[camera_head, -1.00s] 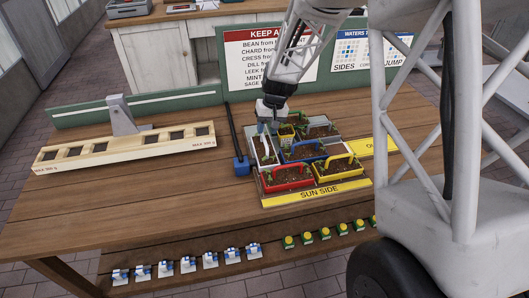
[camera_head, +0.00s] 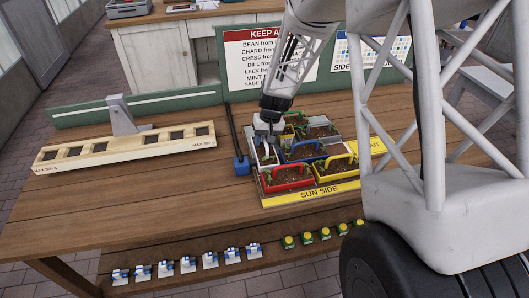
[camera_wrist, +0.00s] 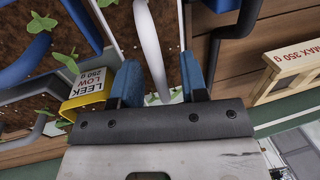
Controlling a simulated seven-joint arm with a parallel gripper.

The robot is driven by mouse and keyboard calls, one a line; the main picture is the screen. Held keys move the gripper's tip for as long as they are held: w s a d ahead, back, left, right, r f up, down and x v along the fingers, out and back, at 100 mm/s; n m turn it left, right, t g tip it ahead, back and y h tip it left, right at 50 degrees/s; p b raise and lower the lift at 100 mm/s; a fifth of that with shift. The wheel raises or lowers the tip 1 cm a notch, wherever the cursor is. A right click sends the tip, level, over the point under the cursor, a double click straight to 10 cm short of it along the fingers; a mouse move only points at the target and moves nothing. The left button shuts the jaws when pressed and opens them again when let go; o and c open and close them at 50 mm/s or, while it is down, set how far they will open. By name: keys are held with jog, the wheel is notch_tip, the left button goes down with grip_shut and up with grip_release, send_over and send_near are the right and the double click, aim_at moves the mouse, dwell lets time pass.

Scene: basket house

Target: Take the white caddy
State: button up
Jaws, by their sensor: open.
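The white caddy (camera_head: 265,161) holds soil and seedlings and stands at the left of a group of coloured caddies on the tabletop. My gripper (camera_head: 266,144) is just above the caddy, pointing down. Its blue fingers in the wrist view (camera_wrist: 160,65) are apart and not closed on the handle. My gripper hides part of the caddy in the head view.
Red (camera_head: 288,187), yellow (camera_head: 335,178) and blue (camera_head: 303,157) handled caddies crowd the right side. A yellow caddy with a LEEK LOW 250 g tag (camera_wrist: 85,88) is close by. A blue block (camera_head: 241,166) stands left. A wooden rack (camera_head: 110,150) lies farther left, with bare tabletop in front.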

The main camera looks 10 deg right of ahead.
jog(key=shift+c, duration=0.3)
grip_shut()
dwell(0.3)
